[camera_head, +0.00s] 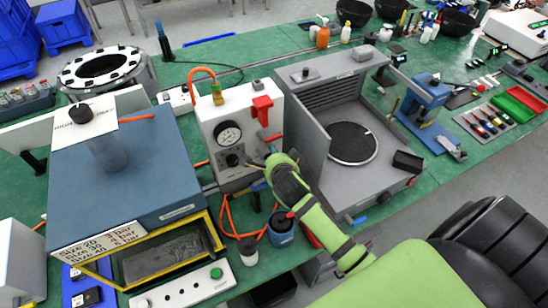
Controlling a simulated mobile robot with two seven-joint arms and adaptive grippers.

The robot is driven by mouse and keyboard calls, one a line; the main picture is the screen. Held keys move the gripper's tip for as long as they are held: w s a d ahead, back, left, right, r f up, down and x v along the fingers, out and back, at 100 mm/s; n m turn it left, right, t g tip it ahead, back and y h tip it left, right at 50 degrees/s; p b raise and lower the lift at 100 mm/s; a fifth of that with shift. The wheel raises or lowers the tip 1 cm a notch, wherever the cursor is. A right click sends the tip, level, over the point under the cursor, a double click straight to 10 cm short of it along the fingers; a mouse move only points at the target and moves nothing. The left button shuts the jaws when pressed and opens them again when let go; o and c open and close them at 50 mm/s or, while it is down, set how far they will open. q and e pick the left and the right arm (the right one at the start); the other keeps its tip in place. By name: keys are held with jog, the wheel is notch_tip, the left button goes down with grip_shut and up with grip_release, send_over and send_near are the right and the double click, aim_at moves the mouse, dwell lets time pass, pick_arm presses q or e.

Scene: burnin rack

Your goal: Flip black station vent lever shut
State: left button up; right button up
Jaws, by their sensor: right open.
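The grey-white station panel (215,120) stands upright in the middle of the bench, with a round pressure gauge (228,134) on its front. A black knob or lever (233,160) sits just below the gauge; it is too small to tell which way it points. A red handle (262,107) is at the panel's upper right. My right gripper (262,160) is open at the panel's right side, just right of the black control. I cannot tell whether it touches the panel; its own arm partly hides the fingers. My left gripper is not in view.
A blue-grey press with a yellow-framed window (160,260) stands left of the panel. A grey open-fronted enclosure (310,110) with a round dark plate stands close on the right.

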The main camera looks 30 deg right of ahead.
jog(key=shift+s, duration=0.1)
jog(key=v, duration=1.2)
jog(key=shift+d, duration=0.1)
